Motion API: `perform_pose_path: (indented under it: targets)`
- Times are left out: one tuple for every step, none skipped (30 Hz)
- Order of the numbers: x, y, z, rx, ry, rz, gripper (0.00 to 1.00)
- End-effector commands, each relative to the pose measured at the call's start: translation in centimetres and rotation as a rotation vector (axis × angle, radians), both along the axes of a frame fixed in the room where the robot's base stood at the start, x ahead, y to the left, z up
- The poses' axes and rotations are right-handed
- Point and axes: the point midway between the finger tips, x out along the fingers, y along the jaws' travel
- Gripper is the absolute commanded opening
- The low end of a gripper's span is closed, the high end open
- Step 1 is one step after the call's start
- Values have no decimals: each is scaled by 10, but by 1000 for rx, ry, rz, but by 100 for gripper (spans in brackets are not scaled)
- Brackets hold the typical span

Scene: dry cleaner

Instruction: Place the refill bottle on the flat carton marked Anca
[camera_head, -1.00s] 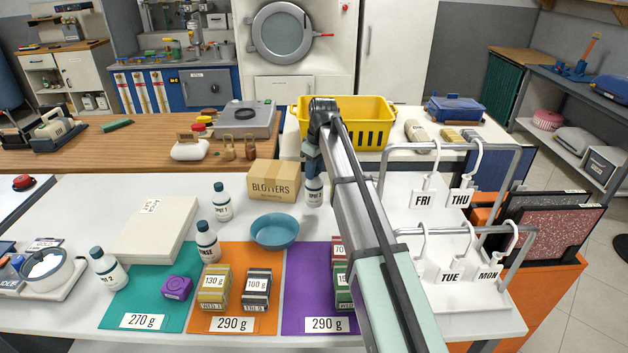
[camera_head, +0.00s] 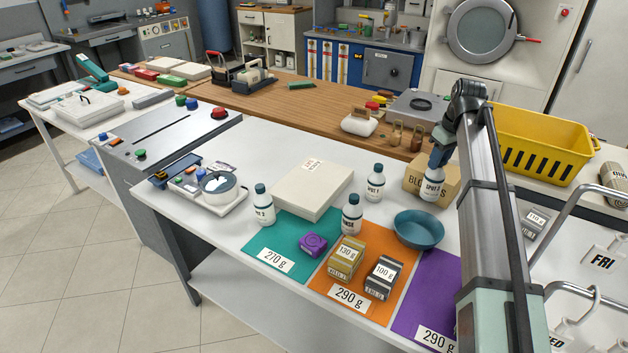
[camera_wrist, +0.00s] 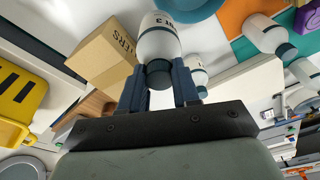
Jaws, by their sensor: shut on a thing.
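My gripper (camera_head: 438,152) is shut on a white bottle (camera_head: 433,188) with a dark cap. The bottle is upright in front of the cardboard box; its label starts with SPOT. In the wrist view the fingers (camera_wrist: 159,88) pinch the cap of this bottle (camera_wrist: 159,40). Whether its base clears the counter is hard to tell. A flat white carton (camera_head: 305,192) with a small label lies to the left on the counter, its top bare. The label's writing is too small to read. The gripper is well to the right of it.
A SPOT 1 bottle (camera_head: 375,186) and another white bottle (camera_head: 352,217) stand between the gripper and the carton. A third bottle (camera_head: 263,208) stands left of it. A blue bowl (camera_head: 419,230) and the cardboard box (camera_head: 415,177) are close to the held bottle.

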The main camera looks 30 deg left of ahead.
Motion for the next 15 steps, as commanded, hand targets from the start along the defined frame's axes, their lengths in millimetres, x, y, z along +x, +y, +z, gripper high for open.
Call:
perform_pose_path:
  targets:
    - [-6, 21, 1, 0, -1, 27, 0]
    - [-10, 32, 2, 0, -2, 41, 0]
    - [-14, 47, 3, 1, -2, 61, 0]
    - [-17, 58, 4, 1, -2, 75, 0]
    - [-21, 70, 5, 1, -2, 90, 0]
    - [-25, 85, 6, 1, -3, 108, 0]
    - [-29, 96, 7, 1, -4, 123, 0]
    - [-32, 108, 8, 1, -4, 137, 0]
    - [-37, 123, 9, 1, -5, 156, 0]
    - [-41, 134, 10, 1, -5, 170, 0]
    - [-45, 146, 11, 0, -6, 184, 0]
    - [-49, 161, 13, 0, -6, 202, 0]
    - [-53, 173, 14, -1, -7, 217, 0]
    - [-57, 184, 15, -2, -8, 231, 0]
    - [-62, 200, 17, -3, -10, 250, 0]
